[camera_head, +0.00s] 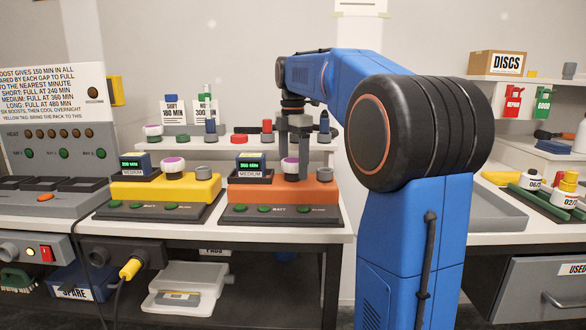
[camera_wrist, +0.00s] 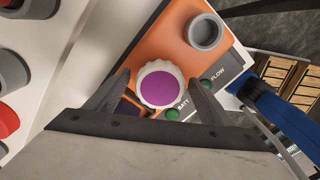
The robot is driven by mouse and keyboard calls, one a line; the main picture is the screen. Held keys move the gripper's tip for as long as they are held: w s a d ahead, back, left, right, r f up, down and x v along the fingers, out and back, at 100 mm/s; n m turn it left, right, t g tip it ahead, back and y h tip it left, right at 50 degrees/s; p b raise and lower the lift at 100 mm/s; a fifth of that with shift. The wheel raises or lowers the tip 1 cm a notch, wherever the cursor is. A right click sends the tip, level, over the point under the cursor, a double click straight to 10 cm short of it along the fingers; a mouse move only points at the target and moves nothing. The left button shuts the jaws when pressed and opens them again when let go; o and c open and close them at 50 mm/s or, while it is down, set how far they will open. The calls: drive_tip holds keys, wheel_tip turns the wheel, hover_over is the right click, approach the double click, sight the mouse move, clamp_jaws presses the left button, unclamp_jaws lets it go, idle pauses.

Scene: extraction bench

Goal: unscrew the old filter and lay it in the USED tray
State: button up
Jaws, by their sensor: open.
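A white ridged filter with a purple top (camera_wrist: 159,88) sits on the orange unit (camera_head: 262,196). In the head view its purple top (camera_head: 290,165) shows partly behind a finger. My gripper (camera_head: 293,160) points down over it. In the wrist view my open gripper (camera_wrist: 158,79) has one finger on each side of the filter; I cannot tell whether they touch it. A similar purple-topped filter (camera_head: 172,163) sits on the yellow unit (camera_head: 150,189). A label reading USED (camera_head: 573,269) is on a grey drawer front (camera_head: 535,295) at the right, cut by the picture edge.
A grey round port (camera_wrist: 205,32) stands beside the filter on the orange unit. A small display block (camera_head: 238,163) is on its other side. A shelf behind (camera_head: 230,145) holds several caps and small parts. A grey tray (camera_head: 485,223) lies on the right bench.

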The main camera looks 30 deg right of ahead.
drive_tip(key=m, duration=1.3)
drive_tip(key=shift+m, duration=0.4)
drive_tip(key=m, duration=0.6)
drive_tip(key=shift+m, duration=0.3)
drive_tip(key=m, duration=0.7)
